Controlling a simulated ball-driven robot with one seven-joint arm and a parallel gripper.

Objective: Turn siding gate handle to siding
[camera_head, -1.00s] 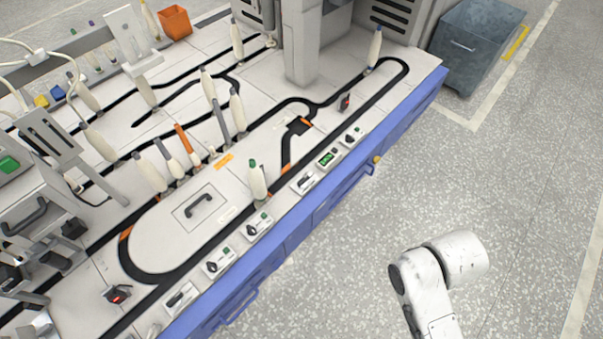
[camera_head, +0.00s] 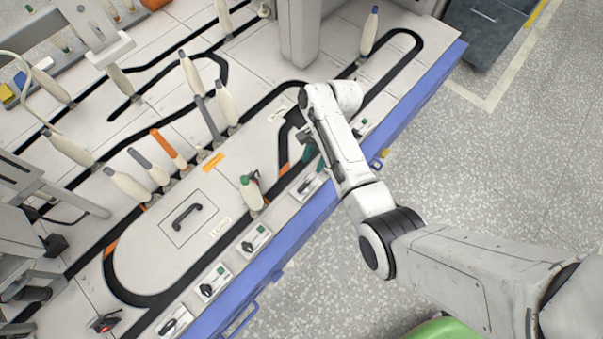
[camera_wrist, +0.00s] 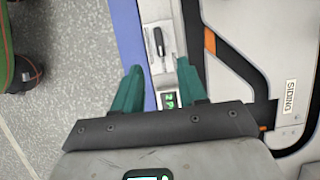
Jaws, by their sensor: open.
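My gripper (camera_wrist: 158,67) is open in the wrist view, with its two green fingers apart and nothing between their tips. Just past the tips is a pale control box with a black lever handle (camera_wrist: 159,42), lying roughly along the table edge. I cannot read a label on this box. A "SIDING" label (camera_wrist: 289,97) is on the table at right. In the head view my gripper (camera_head: 308,158) is at the table's front edge, mostly hidden by my arm; the lever box (camera_head: 308,187) is beside it.
More handle boxes line the front edge, including one nearer left (camera_head: 255,238). A green-topped bobbin (camera_head: 251,194) stands close to my gripper's left. Several other bobbins stand along the black track. A grey bin (camera_head: 490,30) is on the floor behind; the floor at right is clear.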

